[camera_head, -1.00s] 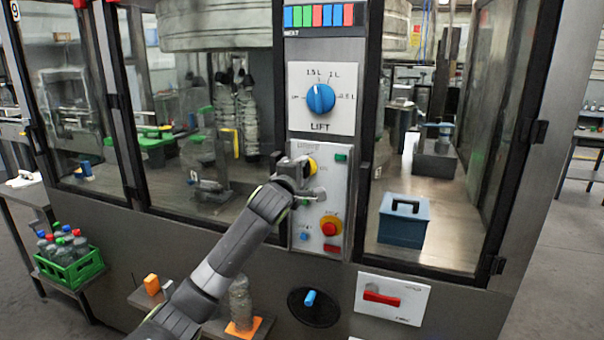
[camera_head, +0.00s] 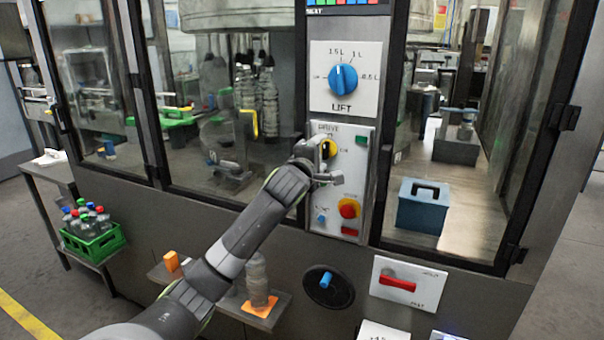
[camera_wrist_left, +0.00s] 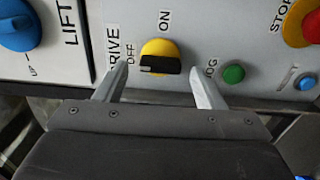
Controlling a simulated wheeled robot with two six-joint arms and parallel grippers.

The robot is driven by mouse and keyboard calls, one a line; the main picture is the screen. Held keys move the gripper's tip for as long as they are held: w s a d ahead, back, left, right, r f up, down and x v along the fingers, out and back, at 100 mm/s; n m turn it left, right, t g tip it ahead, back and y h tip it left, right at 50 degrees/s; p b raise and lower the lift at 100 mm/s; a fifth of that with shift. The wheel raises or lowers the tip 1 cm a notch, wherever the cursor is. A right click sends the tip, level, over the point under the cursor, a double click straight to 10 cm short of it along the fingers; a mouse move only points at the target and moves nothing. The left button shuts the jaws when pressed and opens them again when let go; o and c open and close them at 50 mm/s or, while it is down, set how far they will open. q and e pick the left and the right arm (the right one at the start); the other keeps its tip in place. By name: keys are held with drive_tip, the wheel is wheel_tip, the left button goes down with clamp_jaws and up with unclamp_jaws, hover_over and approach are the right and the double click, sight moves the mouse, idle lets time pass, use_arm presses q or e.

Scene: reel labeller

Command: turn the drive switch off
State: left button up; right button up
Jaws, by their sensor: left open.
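The drive switch (camera_head: 329,149) is a yellow round knob with a black bar handle on the white control panel, partly hidden by my gripper in the head view. In the left wrist view the switch (camera_wrist_left: 160,57) shows clearly. Its black bar lies level there, with a small pale mark at its left end, on the side of the OFF label (camera_wrist_left: 131,57). The ON label (camera_wrist_left: 164,22) is above it. My left gripper (camera_head: 322,165) is open at the panel. In the wrist view its fingers (camera_wrist_left: 158,72) are on both sides of the knob; contact cannot be told.
The blue LIFT knob (camera_head: 343,78) is above. A green button (camera_head: 361,140), a red-and-yellow stop button (camera_head: 349,208) and a blue button (camera_head: 321,219) share the panel. A red handle (camera_head: 397,284) and a black disc with a blue knob (camera_head: 328,285) are below.

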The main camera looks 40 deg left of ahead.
use_arm(q)
drive_tip(key=b+v, duration=0.3)
drive_tip(key=v, duration=1.3)
drive_tip(key=shift+b, duration=0.3)
drive_tip(key=shift+a+f, duration=0.1)
